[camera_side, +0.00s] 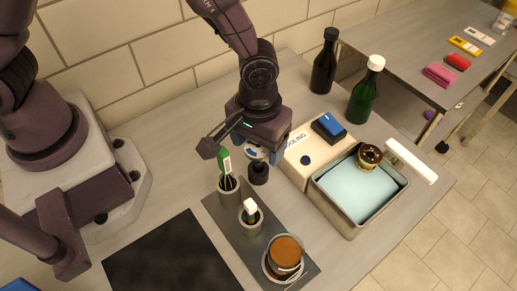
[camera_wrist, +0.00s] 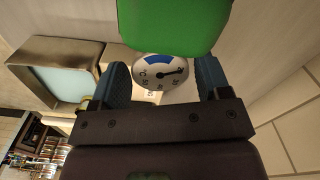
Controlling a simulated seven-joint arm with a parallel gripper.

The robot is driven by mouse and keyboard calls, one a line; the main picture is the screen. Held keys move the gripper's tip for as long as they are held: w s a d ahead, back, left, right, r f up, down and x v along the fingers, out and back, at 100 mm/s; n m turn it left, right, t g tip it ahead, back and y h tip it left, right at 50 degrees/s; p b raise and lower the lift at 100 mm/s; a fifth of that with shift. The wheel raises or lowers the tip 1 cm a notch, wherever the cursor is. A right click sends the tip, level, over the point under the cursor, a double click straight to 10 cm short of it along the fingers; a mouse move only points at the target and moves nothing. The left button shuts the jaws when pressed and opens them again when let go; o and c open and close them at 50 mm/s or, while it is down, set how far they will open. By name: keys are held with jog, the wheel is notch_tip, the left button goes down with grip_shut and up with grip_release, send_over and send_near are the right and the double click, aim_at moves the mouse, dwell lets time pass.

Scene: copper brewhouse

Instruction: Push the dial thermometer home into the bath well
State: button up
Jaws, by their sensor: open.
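The dial thermometer has a round white face with a blue sector and a dark needle (camera_wrist: 160,72). In the side view its dial (camera_side: 254,152) is under my gripper (camera_side: 262,148), above a short black cylindrical holder (camera_side: 258,174); its stem is hidden. In the wrist view the dial lies between the blue fingers of my open gripper (camera_wrist: 163,80), with only narrow gaps visible. The steel bath (camera_side: 349,228) holds pale blue liquid. A round brass-coloured fitting (camera_side: 369,156) sits at its back edge; I cannot tell whether this is the well.
A green-topped item (camera_side: 225,166) stands in a cup just left of my gripper and looms large in the wrist view (camera_wrist: 175,25). A white-topped item (camera_side: 250,207) and an amber jar (camera_side: 285,250) stand nearby. A cooling box (camera_side: 312,153) and two bottles (camera_side: 366,95) are to the right.

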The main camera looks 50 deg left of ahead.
jog(key=c, duration=0.9)
jog(key=shift+o, duration=0.2)
jog(key=shift+r, duration=0.15)
jog(key=shift+r, duration=3.9)
jog(key=w+d, duration=0.6)
jog(key=w, duration=0.2)
jog(key=w+d, duration=0.6)
jog(key=w, duration=0.3)
jog(key=shift+w+d+r, duration=0.25)
jog(key=shift+r, duration=0.1)
